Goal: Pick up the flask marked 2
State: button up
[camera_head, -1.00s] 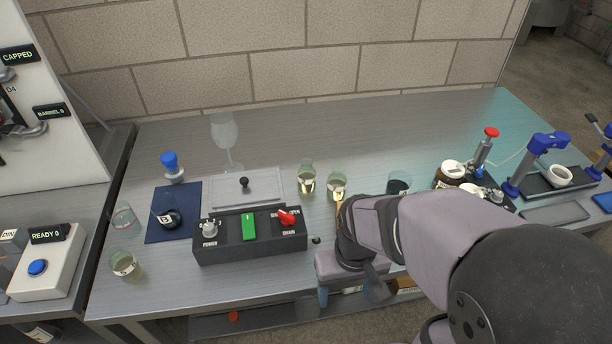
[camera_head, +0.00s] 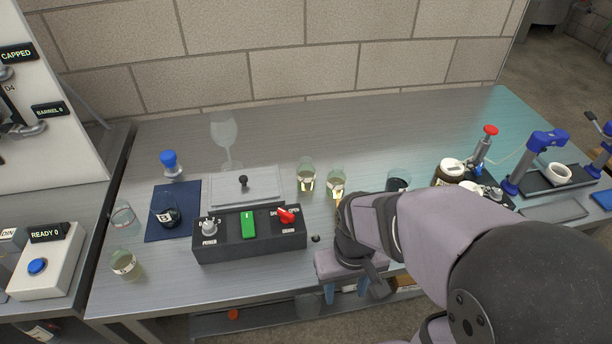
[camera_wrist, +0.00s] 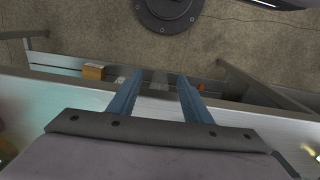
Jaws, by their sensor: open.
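Several small glass flasks stand on the metal bench in the head view. Two with pale yellow liquid and light labels stand side by side near the middle, a left one (camera_head: 306,178) and a right one (camera_head: 336,184). Another pale flask (camera_head: 123,264) stands at the front left. A dark flask (camera_head: 398,182) is partly hidden behind my arm. I cannot read a 2 on any of them. My gripper (camera_head: 346,290) is open and empty at the bench's front edge, fingers pointing down. In the wrist view, my gripper (camera_wrist: 160,82) has nothing between its fingers.
A control box (camera_head: 250,236) with a green switch and red lever stands left of my gripper. A blue mat (camera_head: 188,195) holds a flask marked B (camera_head: 165,211). A clear glass (camera_head: 225,140) stands behind a grey lidded tray (camera_head: 265,184). The back middle bench is clear.

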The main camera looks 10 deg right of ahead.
jog(key=w+d+r+n+t+h, duration=0.1)
jog(key=w+r+n+h, duration=0.1)
jog(key=w+n, duration=0.2)
jog(key=w+d+r+n+t+h+b, duration=0.1)
jog(key=w+d+r+n+t+h, duration=0.1)
jog(key=n, duration=0.5)
jog(key=w+d+r+n+t+h+b, duration=0.1)
jog(key=w+d+r+n+h, duration=0.1)
jog(key=w+r+n+h, duration=0.1)
jog(key=shift+w+d+r+n+t, duration=0.15)
jog(key=shift+w+r+n, duration=0.15)
jog(key=shift+w+n, duration=0.35)
jog(key=shift+w+d+r+n+t, duration=0.15)
jog(key=shift+w+r+n, duration=0.1)
jog(key=shift+w+n, duration=0.4)
jog(key=w+a+r+n+t+b, duration=0.2)
jog(key=w+a+r+n+t, duration=0.15)
jog(key=w+n, duration=0.25)
jog(key=n+t+y+b, duration=0.2)
jog(key=n+t, duration=0.3)
jog(key=n, duration=0.4)
send_near(305, 172)
notch_tip(305, 172, up, 2)
jog(key=w, duration=0.3)
jog(key=shift+g, duration=0.35)
jog(key=shift+d+x, duration=0.2)
jog(key=shift+x, duration=1.6)
jog(key=shift+d+x, duration=0.2)
jog(key=shift+x, duration=1.6)
jog(key=shift+s, duration=0.2)
